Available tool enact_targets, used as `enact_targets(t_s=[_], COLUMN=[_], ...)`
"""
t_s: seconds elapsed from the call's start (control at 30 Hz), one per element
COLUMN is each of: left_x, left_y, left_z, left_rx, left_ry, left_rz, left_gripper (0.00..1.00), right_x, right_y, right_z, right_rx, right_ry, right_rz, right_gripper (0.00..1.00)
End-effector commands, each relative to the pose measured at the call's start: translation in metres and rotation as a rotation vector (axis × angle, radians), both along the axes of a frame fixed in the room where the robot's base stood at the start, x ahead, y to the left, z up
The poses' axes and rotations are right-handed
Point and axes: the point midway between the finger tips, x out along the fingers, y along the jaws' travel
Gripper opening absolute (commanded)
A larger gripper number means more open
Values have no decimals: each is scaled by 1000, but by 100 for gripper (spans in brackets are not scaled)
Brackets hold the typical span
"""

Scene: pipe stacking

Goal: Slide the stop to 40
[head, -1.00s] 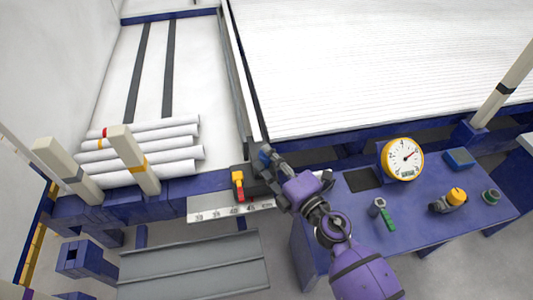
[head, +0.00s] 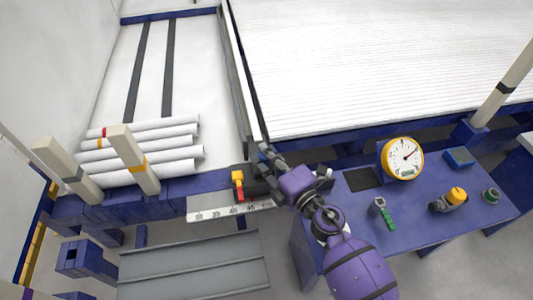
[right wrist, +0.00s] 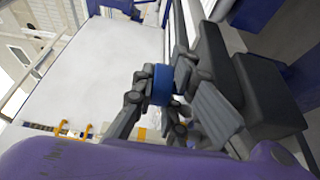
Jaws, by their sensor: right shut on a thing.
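The stop is a dark block (head: 252,187) with a yellow and red pointer (head: 238,186) on its left side. It sits above the pale printed scale (head: 205,215). The pointer's red tip is close to the 40 mark, apparently a little to its right; the exact reading is too small to tell. My right gripper (head: 266,154) is at the upper right of the stop. In the head view the fingers mostly hide this grip. My left gripper is not in view.
White pipes (head: 150,150) lie stacked at left behind cream posts (head: 133,160). A blue bench (head: 415,235) at right carries a dial gauge (head: 402,157) and small tools. A grey trough (head: 195,265) lies in front. A white ribbed bed fills the back.

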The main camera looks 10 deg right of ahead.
Motion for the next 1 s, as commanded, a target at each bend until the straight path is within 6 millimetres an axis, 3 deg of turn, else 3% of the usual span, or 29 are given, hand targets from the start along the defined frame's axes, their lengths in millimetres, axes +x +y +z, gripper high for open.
enact_targets(t_s=[0.07,0.37,0.7,0.73,0.87,1.0], left_x=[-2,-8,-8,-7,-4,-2], left_y=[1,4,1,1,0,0], left_z=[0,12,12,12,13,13], left_rx=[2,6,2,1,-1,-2], left_ry=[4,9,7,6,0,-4], left_rz=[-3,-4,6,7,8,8], left_gripper=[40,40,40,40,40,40], right_x=[0,-5,-5,-5,-5,-5], right_y=[3,54,58,58,58,58], right_z=[1,2,0,0,0,0], right_rx=[1,2,0,0,0,0], right_ry=[0,-1,-1,-1,-1,0], right_rz=[1,4,0,0,0,0], right_gripper=[0,0,0,13,30,31])
